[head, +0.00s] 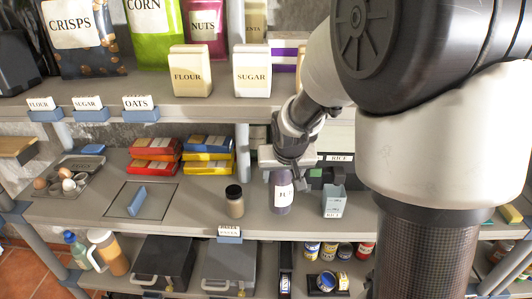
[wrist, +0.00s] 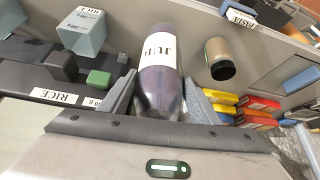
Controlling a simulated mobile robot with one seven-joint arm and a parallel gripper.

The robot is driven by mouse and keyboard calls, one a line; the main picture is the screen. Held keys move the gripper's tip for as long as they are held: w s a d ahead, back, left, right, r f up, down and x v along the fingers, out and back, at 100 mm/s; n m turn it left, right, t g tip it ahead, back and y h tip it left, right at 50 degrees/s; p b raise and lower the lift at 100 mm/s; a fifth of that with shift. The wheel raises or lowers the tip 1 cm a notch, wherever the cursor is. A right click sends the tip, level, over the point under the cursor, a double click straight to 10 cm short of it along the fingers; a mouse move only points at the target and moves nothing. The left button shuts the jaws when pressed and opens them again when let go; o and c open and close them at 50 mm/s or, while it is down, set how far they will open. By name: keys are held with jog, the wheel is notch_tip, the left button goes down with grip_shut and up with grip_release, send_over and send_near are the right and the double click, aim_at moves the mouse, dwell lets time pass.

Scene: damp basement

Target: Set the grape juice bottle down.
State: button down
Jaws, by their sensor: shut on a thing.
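The grape juice bottle (head: 282,200) is dark purple with a white label, partly readable as "JUI". It is upright, at the middle shelf (head: 200,205). My gripper (head: 284,168) is shut on the bottle from above. In the wrist view the bottle (wrist: 160,88) lies between the two fingers, one on each side. I cannot tell whether its base touches the shelf. Its top is hidden by my gripper in the head view.
A dark-lidded jar (head: 234,203) stands left of the bottle. A pale blue box labelled rice (head: 333,202) stands to the right. Red and yellow packets (head: 207,153) lie further back. A "PASTA" tag (head: 229,232) sits on the front edge. The upper shelf (head: 215,108) overhangs behind.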

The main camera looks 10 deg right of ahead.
aim_at(281, 183)
jog(key=shift+w+r, duration=0.15)
jog(key=shift+w, duration=0.25)
jog(key=shift+f, duration=1.75)
jog(key=shift+f, duration=0.2)
jog(key=c, duration=0.6)
grip_release()
jog(key=shift+s+f, duration=0.1)
jog(key=shift+s, duration=0.05)
jog(key=shift+c, duration=0.2)
